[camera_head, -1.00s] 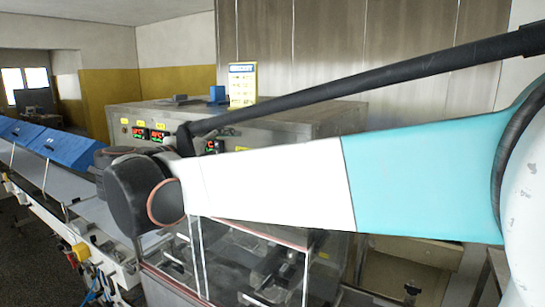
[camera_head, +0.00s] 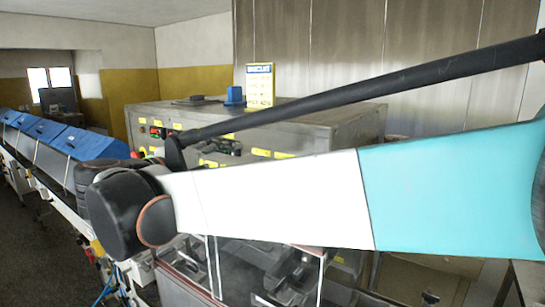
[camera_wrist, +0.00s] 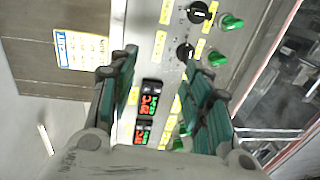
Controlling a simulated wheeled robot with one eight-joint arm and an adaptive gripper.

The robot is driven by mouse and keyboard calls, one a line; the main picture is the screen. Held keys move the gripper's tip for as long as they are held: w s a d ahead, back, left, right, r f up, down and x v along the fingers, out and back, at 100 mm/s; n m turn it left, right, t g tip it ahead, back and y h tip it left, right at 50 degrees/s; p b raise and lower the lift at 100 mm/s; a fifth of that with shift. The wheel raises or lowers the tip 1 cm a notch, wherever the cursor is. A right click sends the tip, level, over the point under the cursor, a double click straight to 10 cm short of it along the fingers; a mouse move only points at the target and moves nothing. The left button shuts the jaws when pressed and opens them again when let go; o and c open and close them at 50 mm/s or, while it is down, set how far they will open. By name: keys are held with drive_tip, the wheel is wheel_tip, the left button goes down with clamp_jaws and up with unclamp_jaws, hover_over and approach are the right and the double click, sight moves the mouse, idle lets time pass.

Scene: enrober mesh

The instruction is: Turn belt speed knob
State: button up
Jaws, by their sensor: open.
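The control panel (camera_wrist: 160,28) of the machine fills the middle of the wrist view. It carries black round knobs, one at the top (camera_wrist: 199,12) and one lower (camera_wrist: 185,51), beside green knobs (camera_wrist: 231,22) (camera_wrist: 217,60). The yellow labels are too small to read, so I cannot tell which is the belt speed knob. My gripper (camera_wrist: 161,58) is open in front of the panel, with nothing between its green-padded fingers. The right finger overlaps the area just below the lower black knob, and I see no clear contact. In the head view my arm hides the gripper.
Lit digital displays (camera_wrist: 147,104) sit on the panel between the fingers. A clear-walled enclosure (camera_wrist: 290,75) is to the right. In the head view, a yellow-edged notice (camera_head: 260,86) and a blue box (camera_head: 235,95) stand on the machine; a conveyor with blue covers (camera_head: 85,143) runs left.

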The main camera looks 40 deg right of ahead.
drive_tip(key=v, duration=0.6)
drive_tip(key=shift+a+f, duration=0.25)
drive_tip(key=shift+f, duration=0.05)
drive_tip(key=shift+s, duration=0.1)
idle(0.4)
